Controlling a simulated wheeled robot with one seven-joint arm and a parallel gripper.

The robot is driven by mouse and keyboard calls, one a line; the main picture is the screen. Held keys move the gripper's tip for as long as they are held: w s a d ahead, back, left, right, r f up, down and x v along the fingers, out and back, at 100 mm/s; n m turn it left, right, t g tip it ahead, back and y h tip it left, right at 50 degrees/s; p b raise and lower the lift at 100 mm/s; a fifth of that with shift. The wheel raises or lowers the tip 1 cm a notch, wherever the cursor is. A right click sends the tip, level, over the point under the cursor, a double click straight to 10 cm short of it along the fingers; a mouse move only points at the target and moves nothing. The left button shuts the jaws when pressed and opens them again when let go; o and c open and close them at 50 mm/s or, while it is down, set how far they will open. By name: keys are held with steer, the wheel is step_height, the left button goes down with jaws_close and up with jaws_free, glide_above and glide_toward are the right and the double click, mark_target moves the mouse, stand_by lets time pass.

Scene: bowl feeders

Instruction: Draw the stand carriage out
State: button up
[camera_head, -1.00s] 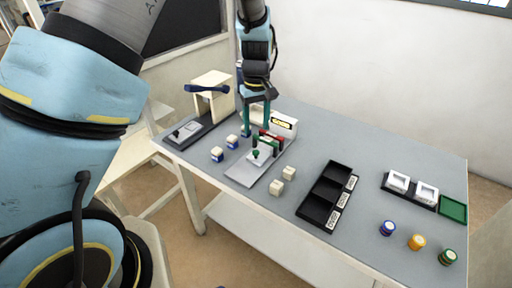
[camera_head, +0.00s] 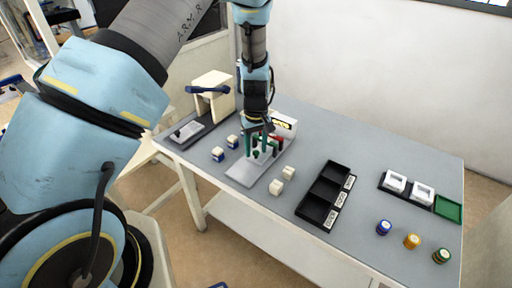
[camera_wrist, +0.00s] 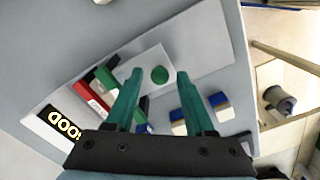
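The stand is a light grey base plate (camera_head: 243,173) with a white block (camera_head: 289,128) at its back bearing a dark label with yellow letters. A paler carriage plate (camera_wrist: 150,58) with a round green knob (camera_wrist: 160,74) lies on it; the knob also shows in the head view (camera_head: 256,154). My gripper (camera_head: 261,151) points down over the carriage. In the wrist view its green fingers are spread, open and empty, with the knob between their tips. I cannot tell whether they touch it. Red, green and black upright pieces (camera_wrist: 92,96) stand beside the left finger.
Two blue-and-white blocks (camera_head: 218,154) stand left of the plate, and two cream cubes (camera_head: 276,187) at its right. A black three-part tray (camera_head: 318,208) is further right. A beige holder with a blue bar (camera_head: 207,90) stands at the back left. The table's middle back is clear.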

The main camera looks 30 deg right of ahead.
jaws_close()
stand_by(1.2)
